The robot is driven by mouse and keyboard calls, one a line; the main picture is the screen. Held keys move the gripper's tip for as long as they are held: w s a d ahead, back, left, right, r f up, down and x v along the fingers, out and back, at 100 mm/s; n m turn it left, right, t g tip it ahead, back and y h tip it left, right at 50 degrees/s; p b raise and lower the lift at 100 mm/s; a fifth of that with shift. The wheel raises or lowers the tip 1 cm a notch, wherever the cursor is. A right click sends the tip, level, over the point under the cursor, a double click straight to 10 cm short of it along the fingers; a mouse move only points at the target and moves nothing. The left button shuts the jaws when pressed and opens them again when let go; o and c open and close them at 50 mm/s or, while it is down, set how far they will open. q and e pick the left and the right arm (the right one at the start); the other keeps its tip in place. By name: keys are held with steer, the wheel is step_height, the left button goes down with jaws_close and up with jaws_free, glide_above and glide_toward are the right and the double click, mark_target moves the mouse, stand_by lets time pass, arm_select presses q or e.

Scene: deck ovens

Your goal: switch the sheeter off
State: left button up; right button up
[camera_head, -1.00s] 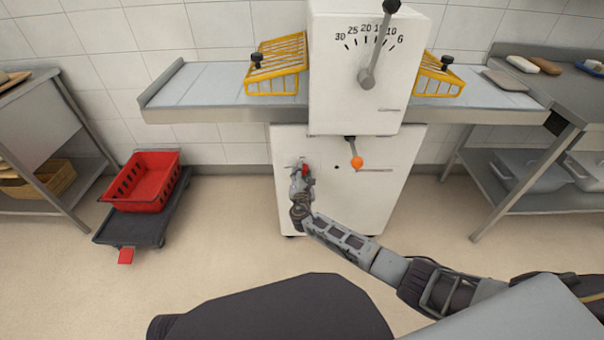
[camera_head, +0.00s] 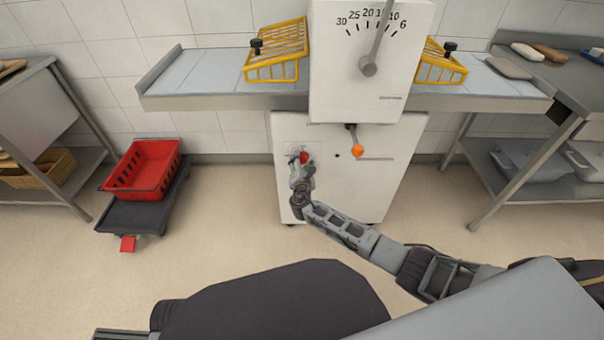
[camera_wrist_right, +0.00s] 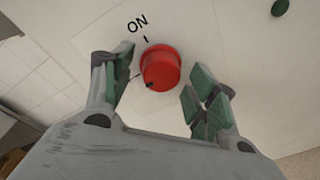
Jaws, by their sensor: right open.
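The sheeter (camera_head: 345,200) is a white machine with a scale on its upper block. Its red rotary knob (camera_head: 305,157) is low on the front, left of centre. In the wrist view the round red knob (camera_wrist_right: 160,66) sits below and right of the word ON, with a small dark mark at its lower left edge. My right gripper (camera_head: 301,168) is at the knob. In the wrist view its open green-padded fingers (camera_wrist_right: 162,90) stand on either side of the knob, with gaps visible. My left gripper is out of view.
An orange-tipped lever (camera_head: 357,150) juts out right of the knob. A red crate (camera_head: 145,170) on a dark dolly (camera_head: 130,215) stands left. Tables stand at both sides. The floor before the sheeter is clear.

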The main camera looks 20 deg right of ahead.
steer(key=v, duration=1.1)
steer(key=shift+s+a, duration=0.15)
steer(key=shift+s, duration=0.25)
steer(key=shift+r, duration=0.1)
stand_by(0.6)
